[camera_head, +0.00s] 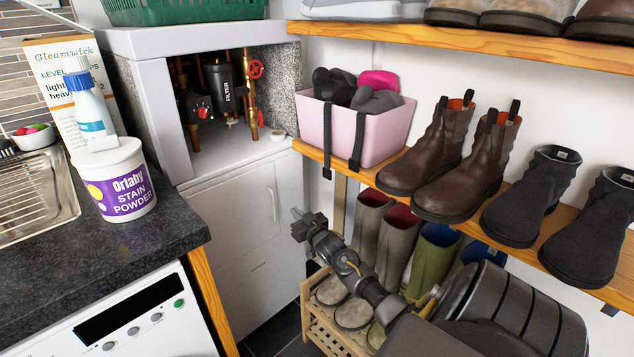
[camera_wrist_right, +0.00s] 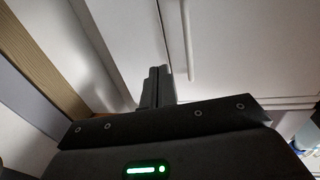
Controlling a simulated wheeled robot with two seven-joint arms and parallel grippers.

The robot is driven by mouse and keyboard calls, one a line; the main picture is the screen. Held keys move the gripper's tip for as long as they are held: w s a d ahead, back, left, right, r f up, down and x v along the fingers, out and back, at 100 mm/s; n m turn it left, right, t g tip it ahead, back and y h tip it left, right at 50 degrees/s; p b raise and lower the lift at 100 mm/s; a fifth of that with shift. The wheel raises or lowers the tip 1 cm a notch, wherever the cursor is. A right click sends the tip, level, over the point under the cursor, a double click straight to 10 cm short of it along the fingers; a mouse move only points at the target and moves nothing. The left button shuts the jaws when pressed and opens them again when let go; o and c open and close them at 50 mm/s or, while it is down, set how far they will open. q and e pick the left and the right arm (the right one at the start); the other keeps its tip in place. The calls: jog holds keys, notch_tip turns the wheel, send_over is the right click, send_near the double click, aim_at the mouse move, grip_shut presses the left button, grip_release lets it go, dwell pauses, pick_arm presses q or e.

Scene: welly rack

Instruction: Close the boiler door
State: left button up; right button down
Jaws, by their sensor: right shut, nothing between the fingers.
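The boiler cabinet (camera_head: 165,40) is pale grey and stands in the back corner; its upper compartment is open and shows copper pipes, a red valve wheel (camera_head: 256,69) and a black filter (camera_head: 221,85). Below it is a white door panel (camera_head: 235,225) with a slim vertical handle (camera_head: 273,206). The panel looks about flush with the front; I cannot tell whether a gap remains. The right wrist view shows a white panel and handle (camera_wrist_right: 187,40) close ahead. My right gripper (camera_head: 298,217) is shut and empty, right of the panel and apparently apart from it. My left gripper is out of view.
Wooden shelves with boots and a pink bin (camera_head: 390,130) are at right. A low wooden rack (camera_head: 318,330) with wellies stands beneath, near my right arm.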

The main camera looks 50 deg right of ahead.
pick_arm(q)
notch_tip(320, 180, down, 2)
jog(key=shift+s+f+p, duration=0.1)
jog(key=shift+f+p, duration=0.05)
jog(key=shift+p, duration=0.2)
pick_arm(e)
jog(key=s, duration=0.7)
jog(key=shift+s+a, duration=0.3)
jog(key=shift+s, duration=0.1)
jog(key=shift+f, duration=0.15)
